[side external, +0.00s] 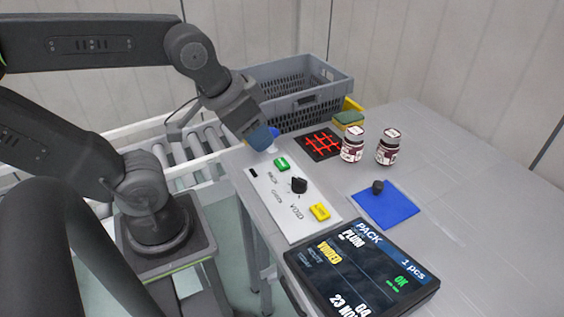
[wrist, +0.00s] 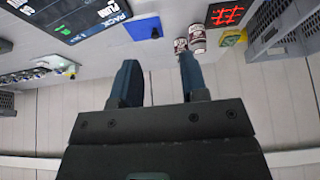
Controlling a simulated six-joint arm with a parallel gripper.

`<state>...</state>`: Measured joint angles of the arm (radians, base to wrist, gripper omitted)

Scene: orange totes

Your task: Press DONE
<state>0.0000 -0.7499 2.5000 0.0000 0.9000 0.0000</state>
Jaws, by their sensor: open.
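A pale control panel (side external: 290,200) lies on the grey table. It carries a green button (side external: 282,164) at its far end, a black knob (side external: 299,185) in the middle and a yellow button (side external: 320,212) near its front end. I cannot read DONE on either button. My gripper (side external: 264,138) is open and appears empty, raised near the green end of the panel. In the wrist view the two dark blue fingers (wrist: 157,65) stand apart, and the panel (wrist: 40,72) shows at the left. Exact height above the panel is unclear.
A tilted screen (side external: 362,268) reading PACK, PLUM and VOIDED stands at the front. A blue mat (side external: 388,207) holds a dark knob-like object. Two jars (side external: 353,147), a red grid tile (side external: 318,143), a sponge (side external: 349,118) and a grey crate (side external: 300,98) stand behind. The table's right side is clear.

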